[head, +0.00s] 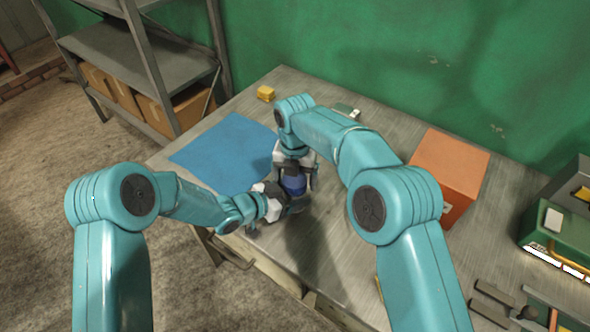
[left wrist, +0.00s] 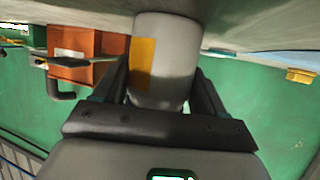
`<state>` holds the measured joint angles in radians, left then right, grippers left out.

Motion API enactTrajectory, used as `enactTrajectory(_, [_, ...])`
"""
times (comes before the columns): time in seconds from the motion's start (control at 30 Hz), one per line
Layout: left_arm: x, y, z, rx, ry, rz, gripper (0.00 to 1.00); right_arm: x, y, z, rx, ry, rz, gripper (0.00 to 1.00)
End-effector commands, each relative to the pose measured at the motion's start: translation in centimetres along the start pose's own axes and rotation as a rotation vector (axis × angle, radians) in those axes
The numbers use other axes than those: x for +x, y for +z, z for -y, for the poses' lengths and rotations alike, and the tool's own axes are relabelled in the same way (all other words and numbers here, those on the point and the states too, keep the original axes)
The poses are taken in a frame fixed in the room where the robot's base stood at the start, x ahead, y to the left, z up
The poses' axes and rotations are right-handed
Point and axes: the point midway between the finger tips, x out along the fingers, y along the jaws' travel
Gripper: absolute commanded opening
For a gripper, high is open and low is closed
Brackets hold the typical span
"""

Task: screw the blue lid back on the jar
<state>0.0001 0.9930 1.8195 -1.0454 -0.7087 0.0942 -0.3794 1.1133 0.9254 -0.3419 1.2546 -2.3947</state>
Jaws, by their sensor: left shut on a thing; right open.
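The blue lid (head: 293,184) shows in the head view between the fingers of my right gripper (head: 294,180), which comes down from above and is open around it. The jar (left wrist: 165,55) is a grey cylinder with a yellow label in the left wrist view. My left gripper (left wrist: 160,88) is shut on it, one finger on each side. In the head view my left gripper (head: 285,207) is low beside the lid, and the jar is mostly hidden there. The lid does not show in the left wrist view, so I cannot tell how it sits on the jar.
A blue mat (head: 225,150) lies left of the grippers, with a yellow block (head: 265,93) behind it. An orange box (head: 452,170) stands to the right. A green case (head: 560,235) and tools are at the far right. Shelves (head: 135,50) stand beyond the table.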

Motion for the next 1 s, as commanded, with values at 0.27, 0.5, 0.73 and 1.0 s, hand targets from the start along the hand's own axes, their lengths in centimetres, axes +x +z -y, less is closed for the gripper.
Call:
enactTrajectory(0.27, [0.00, -0.03, 0.01, 0.000, 0.000, -0.001, 0.00, 0.11, -0.01, 0.00, 0.000, 0.000, 0.000, 0.83])
enactTrajectory(0.5, [0.00, -0.02, 0.02, 0.000, 0.000, -0.001, 0.00, 0.09, -0.01, 0.01, 0.001, 0.000, -0.001, 0.28])
enactTrajectory(0.73, [-0.01, -0.02, 0.04, -0.001, -0.001, -0.001, 0.00, 0.10, -0.03, 0.03, 0.281, 0.000, 0.000, 0.28])
enactTrajectory(1.0, [-0.01, -0.01, 0.06, -0.001, -0.002, -0.001, 0.00, 0.15, -0.07, 0.03, 0.999, 0.000, 0.000, 0.28])
